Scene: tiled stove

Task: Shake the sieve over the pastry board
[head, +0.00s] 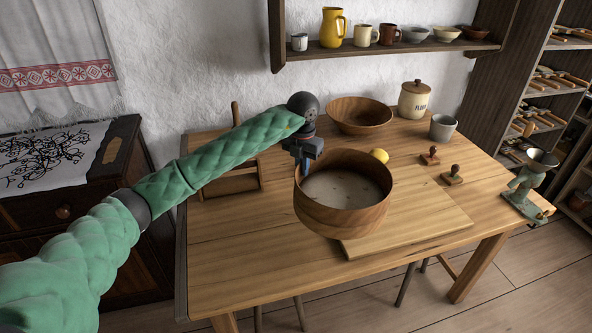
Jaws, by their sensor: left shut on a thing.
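The sieve (343,217) is a round wooden hoop with a pale mesh bottom. My left gripper (304,166) is shut on the sieve's rim at its far left side. The sieve appears held above the near left part of the pastry board (425,215), a flat light wooden board on the table, and hides part of it. The fingertips are partly hidden at the rim. My right gripper is not in view.
On the wooden table (235,260) stand a wooden bowl (360,118), a flour jar (414,100), a grey cup (443,128), a lemon (380,156), two stamps (452,175) and a green grinder (528,185). A wooden box (232,182) sits left. The front left tabletop is clear.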

